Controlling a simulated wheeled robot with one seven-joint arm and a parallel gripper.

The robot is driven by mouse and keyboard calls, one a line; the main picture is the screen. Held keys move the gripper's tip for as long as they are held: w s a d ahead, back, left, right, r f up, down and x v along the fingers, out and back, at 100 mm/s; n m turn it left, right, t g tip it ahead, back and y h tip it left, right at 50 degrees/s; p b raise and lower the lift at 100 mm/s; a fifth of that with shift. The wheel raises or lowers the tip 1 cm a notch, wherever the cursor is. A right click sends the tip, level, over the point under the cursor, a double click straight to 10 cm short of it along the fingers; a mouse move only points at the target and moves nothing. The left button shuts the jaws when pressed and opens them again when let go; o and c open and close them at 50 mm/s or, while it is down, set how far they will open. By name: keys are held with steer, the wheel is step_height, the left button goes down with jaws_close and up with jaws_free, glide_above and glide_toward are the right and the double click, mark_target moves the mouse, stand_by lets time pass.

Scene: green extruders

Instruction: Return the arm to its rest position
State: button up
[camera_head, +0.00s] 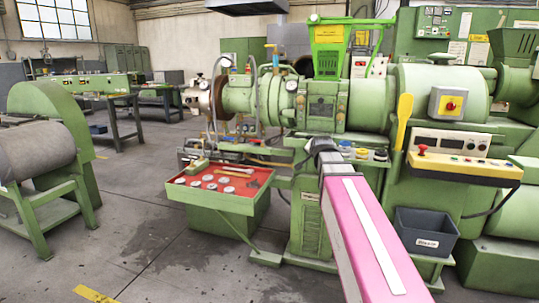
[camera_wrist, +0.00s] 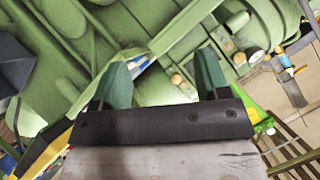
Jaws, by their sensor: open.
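My gripper (camera_wrist: 162,64) shows in the wrist view with its two dark green fingers spread apart and nothing between them. The wrist view looks at green machine surfaces and is tilted. In the head view my arm (camera_head: 372,235), pink with a white stripe, reaches from the bottom edge up toward the green extruder (camera_head: 370,103). Its far end stops in front of the machine's middle, and the gripper itself cannot be made out there.
A red-topped tray (camera_head: 222,188) with several small round items stands left of my arm. A control panel (camera_head: 462,148) and a dark grey bin (camera_head: 426,232) are on the right. A green roller machine (camera_head: 45,110) stands far left. Open floor (camera_head: 130,225) lies between.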

steer(key=s+f+n+g, duration=0.2)
steer(key=s+f+g, duration=0.2)
steer(key=s+f, duration=0.4)
steer(key=s+f+n+g, duration=0.3)
steer(key=s+f, duration=0.5)
steer(key=f, duration=0.8)
steer(key=s+f+n+g, duration=0.3)
steer(key=s+f+g, duration=0.2)
steer(key=s+f, duration=0.4)
step_height(320, 180, down, 3)
steer(key=shift+r, duration=0.1)
steer(key=shift+d, duration=0.15)
